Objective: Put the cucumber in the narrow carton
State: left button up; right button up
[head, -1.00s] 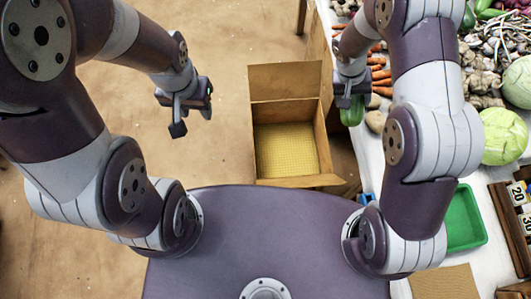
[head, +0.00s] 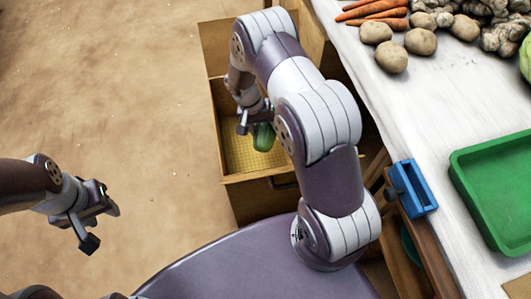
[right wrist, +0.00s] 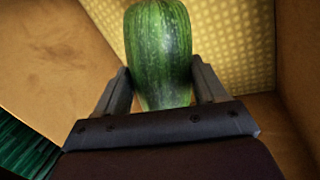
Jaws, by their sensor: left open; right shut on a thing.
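The cucumber (right wrist: 160,50) is a green striped vegetable between the two fingers of my right gripper (right wrist: 163,88) in the right wrist view. In the head view the right gripper (head: 252,122) is shut on the cucumber (head: 263,137), over the open top of a brown carton (head: 221,130). The carton has a yellow dotted floor, which shows behind the cucumber in the right wrist view. I cannot tell how far the cucumber is above that floor. My left gripper (head: 92,226) is open and empty over the bare floor at the left.
A white table (head: 440,100) at the right holds carrots (head: 375,12), potatoes (head: 391,57) and a green tray (head: 500,190). A blue object (head: 412,187) sits at the table's edge. The brown floor left of the carton is clear.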

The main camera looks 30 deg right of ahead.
notch_tip(320, 180, down, 8)
jog(key=b, duration=0.3)
jog(key=shift+f, duration=0.25)
jog(key=shift+f, duration=0.2)
jog(key=o, duration=1.3)
